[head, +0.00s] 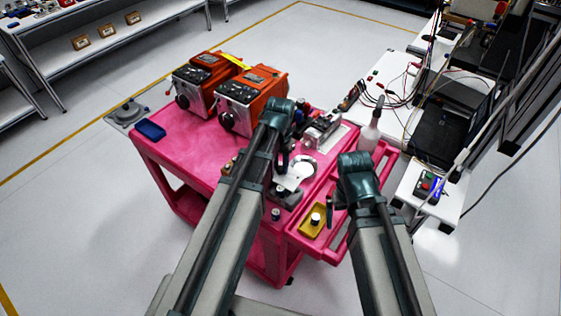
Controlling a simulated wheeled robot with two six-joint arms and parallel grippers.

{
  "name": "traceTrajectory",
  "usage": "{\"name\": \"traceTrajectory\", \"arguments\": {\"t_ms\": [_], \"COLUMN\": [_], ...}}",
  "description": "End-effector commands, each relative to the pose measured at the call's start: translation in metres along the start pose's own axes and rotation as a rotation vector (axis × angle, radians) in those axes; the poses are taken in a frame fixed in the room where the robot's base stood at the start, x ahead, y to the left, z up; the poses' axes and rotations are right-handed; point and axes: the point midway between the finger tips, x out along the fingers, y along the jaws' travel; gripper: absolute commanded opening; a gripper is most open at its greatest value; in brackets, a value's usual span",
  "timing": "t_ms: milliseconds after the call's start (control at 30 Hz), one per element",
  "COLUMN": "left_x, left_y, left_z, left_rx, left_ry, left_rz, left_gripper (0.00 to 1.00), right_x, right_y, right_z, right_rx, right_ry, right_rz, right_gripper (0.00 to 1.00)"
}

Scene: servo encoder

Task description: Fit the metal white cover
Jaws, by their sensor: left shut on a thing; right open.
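My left gripper (284,160) is over the middle of the pink cart's right side. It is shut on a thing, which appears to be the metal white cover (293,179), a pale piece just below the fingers. The arm hides part of it. A round, silvery-white part (304,166) shows beside it; I cannot tell whether the two touch. My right gripper (331,204) is open and empty, near the cart's front right edge, above and beside a yellow tray (307,229) with a small dark-and-white cylinder on it.
A small dark cylinder (276,214) stands near the front edge. A white bench (385,72) with wires stands right.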

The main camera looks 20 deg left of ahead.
Motion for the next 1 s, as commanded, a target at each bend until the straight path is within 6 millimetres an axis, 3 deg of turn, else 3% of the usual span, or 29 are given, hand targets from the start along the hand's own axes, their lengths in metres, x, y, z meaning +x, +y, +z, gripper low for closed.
{"name": "traceTrajectory", "arguments": {"t_ms": [1000], "left_x": [0.061], "left_y": [0.000], "left_z": [0.000], "left_rx": [0.000], "left_ry": [0.000], "left_rz": [0.000], "left_gripper": [0.00], "right_x": [0.061], "right_y": [-0.006], "right_z": [-0.004], "right_rx": [0.002], "right_ry": [0.000], "right_rz": [0.000], "right_gripper": [1.00]}}
